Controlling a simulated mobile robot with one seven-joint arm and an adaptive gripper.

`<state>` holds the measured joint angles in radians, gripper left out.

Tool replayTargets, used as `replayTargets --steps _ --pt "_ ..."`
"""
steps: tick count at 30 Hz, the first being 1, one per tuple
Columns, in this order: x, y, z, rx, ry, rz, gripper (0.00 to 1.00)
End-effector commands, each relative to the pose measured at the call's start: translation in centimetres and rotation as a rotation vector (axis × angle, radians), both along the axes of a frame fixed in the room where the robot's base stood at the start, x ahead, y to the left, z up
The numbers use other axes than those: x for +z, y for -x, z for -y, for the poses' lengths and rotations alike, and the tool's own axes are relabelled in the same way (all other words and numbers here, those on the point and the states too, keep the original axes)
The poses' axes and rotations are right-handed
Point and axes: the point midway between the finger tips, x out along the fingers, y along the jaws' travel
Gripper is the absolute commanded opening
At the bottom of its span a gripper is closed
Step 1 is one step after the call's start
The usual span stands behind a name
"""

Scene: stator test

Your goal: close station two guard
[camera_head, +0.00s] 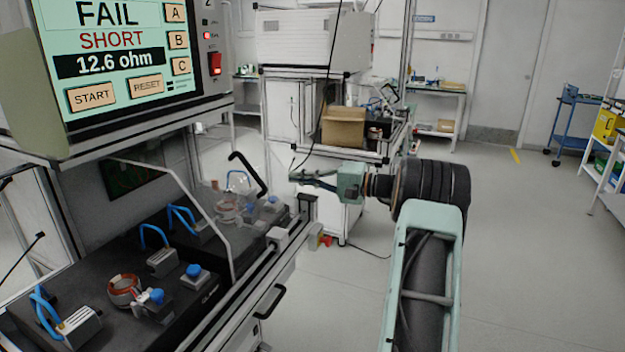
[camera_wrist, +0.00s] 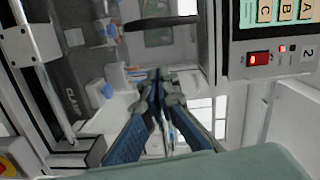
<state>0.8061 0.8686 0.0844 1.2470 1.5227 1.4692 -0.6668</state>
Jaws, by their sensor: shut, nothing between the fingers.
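The guard shows in the head view as a clear panel with a bent black handle (camera_head: 248,174), raised above the far station. The handle also shows in the wrist view as a dark bar (camera_wrist: 160,22), beyond my fingertips. The panel itself is hard to make out. Under it are a stator (camera_head: 228,208) and blue-topped clamps. My gripper (camera_head: 293,178) is to the right of the handle, apart from it in the head view. In the wrist view its fingers (camera_wrist: 158,76) are together and empty.
A test screen (camera_head: 115,55) reading FAIL, SHORT, 12.6 ohm hangs above the bench. A red switch (camera_head: 215,64) is beside it. A near station holds another stator (camera_head: 125,290). A cardboard box (camera_head: 343,127) stands behind my gripper.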

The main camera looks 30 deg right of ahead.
Motion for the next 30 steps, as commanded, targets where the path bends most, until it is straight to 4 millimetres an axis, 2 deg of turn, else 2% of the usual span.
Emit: replayTargets --steps 5,9,16,30 --pt "-0.1 -2.9 -3.0 0.004 0.0 0.0 0.0" --pt "-0.3 -1.7 -4.0 0.001 0.0 -0.003 0.0" --pt "-0.5 -0.9 -5.6 0.001 0.001 -0.002 0.0" --pt "-0.6 -0.6 -5.9 0.0 0.002 -0.001 0.0"
